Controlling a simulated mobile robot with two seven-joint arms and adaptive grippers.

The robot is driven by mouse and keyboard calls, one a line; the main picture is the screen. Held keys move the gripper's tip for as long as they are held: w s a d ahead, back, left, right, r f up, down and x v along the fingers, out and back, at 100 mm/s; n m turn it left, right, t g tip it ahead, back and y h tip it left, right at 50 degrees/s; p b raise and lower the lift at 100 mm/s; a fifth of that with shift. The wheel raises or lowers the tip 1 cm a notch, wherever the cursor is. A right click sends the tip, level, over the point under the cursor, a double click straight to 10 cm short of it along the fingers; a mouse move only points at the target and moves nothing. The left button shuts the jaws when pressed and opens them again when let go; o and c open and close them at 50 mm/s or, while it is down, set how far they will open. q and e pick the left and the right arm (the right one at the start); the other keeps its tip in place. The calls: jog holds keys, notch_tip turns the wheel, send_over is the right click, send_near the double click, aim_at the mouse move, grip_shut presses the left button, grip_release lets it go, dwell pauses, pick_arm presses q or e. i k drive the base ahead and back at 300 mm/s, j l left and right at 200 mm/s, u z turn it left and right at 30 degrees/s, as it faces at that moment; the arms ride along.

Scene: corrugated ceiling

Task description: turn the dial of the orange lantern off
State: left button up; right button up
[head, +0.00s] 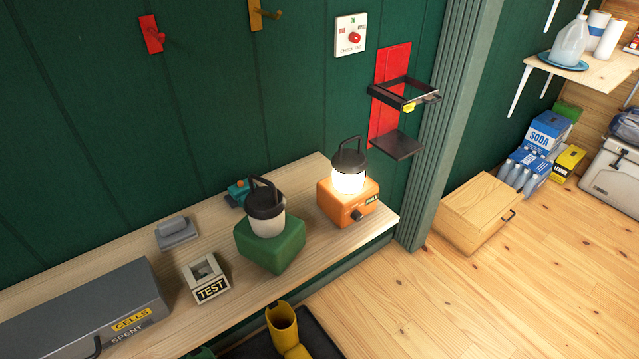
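The orange lantern (334,204) stands upright at the right end of the wooden shelf, and its lamp (349,180) glows brightly. Its dark dial (357,214) is on the front face, beside a small label reading "FULL". A dark carrying handle arches over its top. A green lantern (270,243) with an unlit, pale lamp stands to its left. Neither of my grippers is in view.
On the shelf (137,255) are a "TEST" block (206,277), a grey "CELLS SPENT" box (80,305), a grey item (177,232) and a teal item (238,192). A black bracket (402,95) on a red panel is above right of the orange lantern. Yellow boots (283,325) stand below.

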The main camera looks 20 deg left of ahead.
aim_at(357, 216)
jog(key=i+l+u, duration=0.15)
jog(key=u, duration=0.35)
jog(key=i+l+u, duration=0.15)
jog(key=l+u, duration=0.15)
jog(key=u, duration=0.15)
jog(key=i+l+u, duration=0.1)
jog(key=l+u, duration=0.2)
jog(key=u, duration=0.2)
jog(key=l+u, duration=0.3)
jog(key=u, duration=0.2)
jog(key=l+u, duration=0.1)
jog(key=l, duration=0.6)
jog(key=k+l+u, duration=0.1)
jog(key=l, duration=0.6)
jog(key=k+l+u, duration=0.1)
jog(key=l, duration=0.6)
jog(key=k, duration=0.4)
